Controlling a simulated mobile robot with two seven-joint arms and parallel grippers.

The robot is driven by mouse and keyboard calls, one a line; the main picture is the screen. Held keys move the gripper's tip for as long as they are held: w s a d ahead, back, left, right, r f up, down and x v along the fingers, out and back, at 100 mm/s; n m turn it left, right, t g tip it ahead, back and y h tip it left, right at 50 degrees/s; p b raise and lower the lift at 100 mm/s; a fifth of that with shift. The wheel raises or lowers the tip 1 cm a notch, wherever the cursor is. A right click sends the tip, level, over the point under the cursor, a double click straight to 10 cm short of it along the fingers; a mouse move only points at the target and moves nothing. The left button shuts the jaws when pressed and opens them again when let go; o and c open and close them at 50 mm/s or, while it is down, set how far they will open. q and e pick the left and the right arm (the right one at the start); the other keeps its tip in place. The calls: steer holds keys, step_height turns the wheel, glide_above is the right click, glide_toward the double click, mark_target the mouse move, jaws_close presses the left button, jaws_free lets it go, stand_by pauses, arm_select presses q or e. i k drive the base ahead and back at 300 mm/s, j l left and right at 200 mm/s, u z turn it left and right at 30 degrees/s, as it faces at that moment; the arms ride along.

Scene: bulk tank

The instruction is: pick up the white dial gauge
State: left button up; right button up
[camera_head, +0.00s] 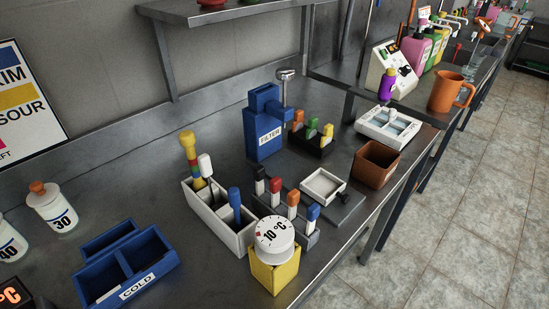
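Neither of my grippers is in view.
A rack of coloured-top pieces (290,218) stands right behind the gauge. A white divided box (222,216) is close on its left, and a blue "COLD" tray (125,267) farther left. A brown square pot (375,164) is to the right.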

mark_target(274, 234)
steer(key=k+u, duration=0.15)
steer(key=u, duration=1.85)
steer(key=z, duration=2)
steer(key=i+j+z, duration=0.1)
steer(key=j+z, duration=0.3)
steer(key=i+j+z, duration=0.1)
steer(key=z, duration=0.3)
steer(key=j+z, duration=0.7)
steer(key=z, duration=0.15)
steer(key=k+j+z, duration=0.1)
steer(key=j+z, duration=0.3)
steer(key=l, duration=0.1)
